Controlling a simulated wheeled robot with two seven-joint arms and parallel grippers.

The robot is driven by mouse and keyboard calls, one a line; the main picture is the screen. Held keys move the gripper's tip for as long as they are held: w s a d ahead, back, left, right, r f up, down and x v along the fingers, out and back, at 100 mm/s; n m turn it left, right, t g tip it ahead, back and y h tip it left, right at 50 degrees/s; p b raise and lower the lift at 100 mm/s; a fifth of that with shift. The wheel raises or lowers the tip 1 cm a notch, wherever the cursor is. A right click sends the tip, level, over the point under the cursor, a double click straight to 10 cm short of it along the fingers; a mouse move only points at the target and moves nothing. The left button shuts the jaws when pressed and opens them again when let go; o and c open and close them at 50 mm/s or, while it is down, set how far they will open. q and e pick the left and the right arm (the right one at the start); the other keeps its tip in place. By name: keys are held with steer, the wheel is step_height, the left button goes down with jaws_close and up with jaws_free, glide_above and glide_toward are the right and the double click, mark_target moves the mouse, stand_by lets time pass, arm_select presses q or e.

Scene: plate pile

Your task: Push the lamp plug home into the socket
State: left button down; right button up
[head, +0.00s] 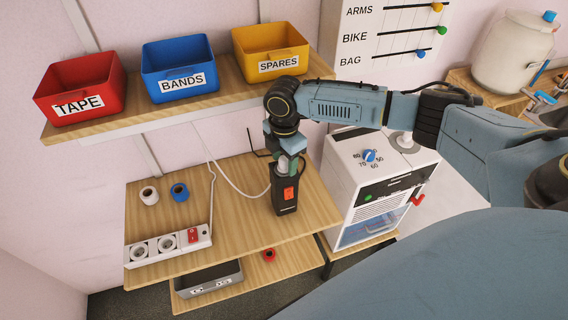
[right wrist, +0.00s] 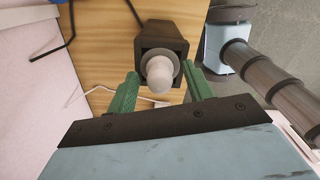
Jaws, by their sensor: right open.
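A white power strip (head: 153,258) with two round sockets and a red switch lies at the front left of the wooden shelf. Both sockets look empty. A black box-shaped body (head: 284,203) with a red switch stands upright at the shelf's right; it looks like the lamp. The right wrist view shows its pale rounded top (right wrist: 160,75). My right gripper (head: 291,167) is above it, open, its green fingers on either side of the pale top; I cannot tell whether they touch it. I cannot clearly make out the lamp plug. My left gripper is not in view.
A white cable (head: 222,178) crosses the shelf behind the black body. White (head: 149,195) and blue (head: 180,192) rolls stand at the left. An upper shelf (head: 215,100) with labelled bins overhangs the back. A white appliance (head: 349,180) stands at the right. The shelf's middle is clear.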

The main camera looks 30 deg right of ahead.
steer(key=shift+c, duration=0.2)
steer(key=c, duration=1)
steer(key=shift+r, duration=0.2)
step_height(320, 180, up, 28)
steer(key=shift+f, duration=0.1)
